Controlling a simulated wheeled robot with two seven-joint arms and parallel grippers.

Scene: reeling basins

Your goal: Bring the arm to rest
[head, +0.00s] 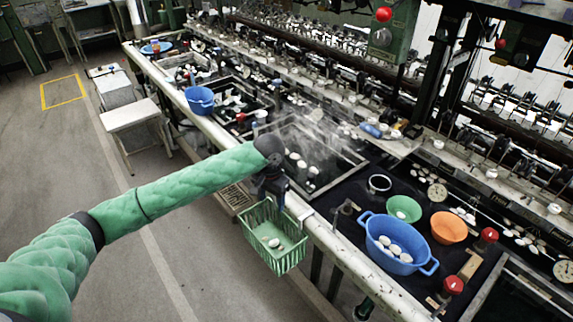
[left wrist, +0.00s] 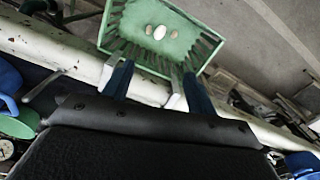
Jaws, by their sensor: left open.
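My left arm, in a green quilted sleeve, reaches from the lower left in the head view. Its left gripper (head: 271,193) points down just above the near rim of the machine. In the left wrist view the two dark fingers of the left gripper (left wrist: 157,84) stand apart with nothing between them. A green slatted basket (head: 262,221) hangs at the rim, just below the gripper, with several pale cocoons inside. The basket also shows beyond the fingertips in the left wrist view (left wrist: 182,15). I cannot tell whether the fingers touch it. My right gripper is not in view.
A blue two-handled basin (head: 370,225) with white cocoons, a green bowl (head: 404,208) and an orange bowl (head: 449,227) stand right of the gripper. Steaming water basins lie behind it. A white stool (head: 130,114) stands at left. The floor between is clear.

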